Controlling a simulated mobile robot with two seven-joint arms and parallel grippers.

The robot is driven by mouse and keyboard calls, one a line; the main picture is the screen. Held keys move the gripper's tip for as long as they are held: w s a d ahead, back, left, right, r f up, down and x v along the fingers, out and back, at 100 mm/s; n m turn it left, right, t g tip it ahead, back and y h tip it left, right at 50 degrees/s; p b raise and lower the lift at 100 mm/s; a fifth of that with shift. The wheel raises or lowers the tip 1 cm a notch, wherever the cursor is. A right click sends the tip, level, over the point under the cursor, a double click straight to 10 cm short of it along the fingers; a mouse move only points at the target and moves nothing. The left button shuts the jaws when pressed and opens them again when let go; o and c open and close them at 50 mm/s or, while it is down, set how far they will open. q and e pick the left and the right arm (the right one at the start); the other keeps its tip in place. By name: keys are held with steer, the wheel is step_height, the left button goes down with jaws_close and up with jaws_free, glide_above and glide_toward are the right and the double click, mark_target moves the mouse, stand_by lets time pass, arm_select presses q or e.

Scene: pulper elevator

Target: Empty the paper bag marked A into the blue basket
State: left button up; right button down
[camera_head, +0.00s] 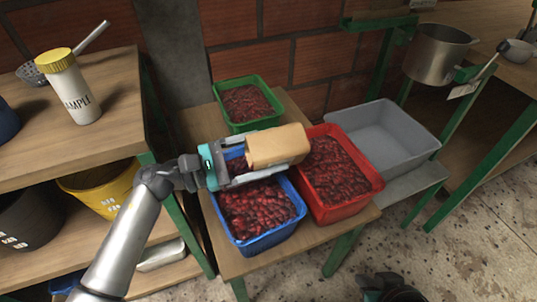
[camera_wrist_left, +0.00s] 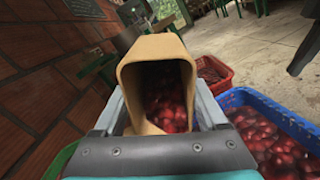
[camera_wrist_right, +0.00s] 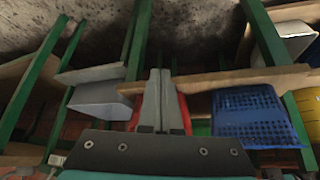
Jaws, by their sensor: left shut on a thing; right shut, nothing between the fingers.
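My left gripper (camera_head: 272,160) is shut on a tan paper bag (camera_head: 278,147) and holds it above the back edge of the blue basket (camera_head: 262,243). The bag lies roughly on its side, its closed end to the right in the head view. In the left wrist view its open mouth (camera_wrist_left: 158,65) faces the camera and dark red coffee cherries (camera_wrist_left: 168,100) show inside. No letter A is visible on it. The blue basket holds red cherries. My right gripper (camera_wrist_right: 160,100) is shut and empty, low in front of the table in its wrist view.
A red basket (camera_head: 377,183) and a green basket (camera_head: 222,122) of cherries share the small table. An empty grey tub (camera_head: 425,140) stands right. A labelled white jar (camera_head: 75,95) and a skimmer are on the left shelf. A pot (camera_head: 437,55) is at back right.

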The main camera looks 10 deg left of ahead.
arm_select(q)
steer(key=shift+a+f+h+b, duration=0.1)
steer(key=shift+h+b, duration=0.2)
steer(key=shift+b, duration=0.7)
steer(key=shift+s+a+t+b, duration=0.1)
steer(key=shift+t+b, duration=0.2)
steer(key=shift+b, duration=0.35)
steer(key=shift+a+h+b, duration=0.1)
steer(key=shift+h+b, duration=0.3)
steer(key=shift+b, duration=0.15)
steer(key=shift+s+a+t+b, duration=0.1)
steer(key=shift+t+b, duration=0.2)
steer(key=shift+b, duration=0.2)
steer(key=shift+a+h, duration=0.1)
steer(key=shift+h, duration=0.4)
steer(key=shift+s+a+r+t+h, duration=0.25)
steer(key=shift+a+t+h, duration=0.15)
steer(key=shift+h, duration=0.2)
steer(key=shift+s+a+r+t+h, duration=0.25)
steer(key=shift+t+h, duration=0.15)
steer(key=shift+h, duration=0.2)
arm_select(e)
steer(key=w+a+r+t+y, duration=0.3)
steer(key=a+t+y, duration=0.2)
steer(key=a+t, duration=0.4)
steer(key=shift+m+t, duration=0.3)
steer(key=shift+t, duration=0.1)
steer(key=shift+a, duration=0.1)
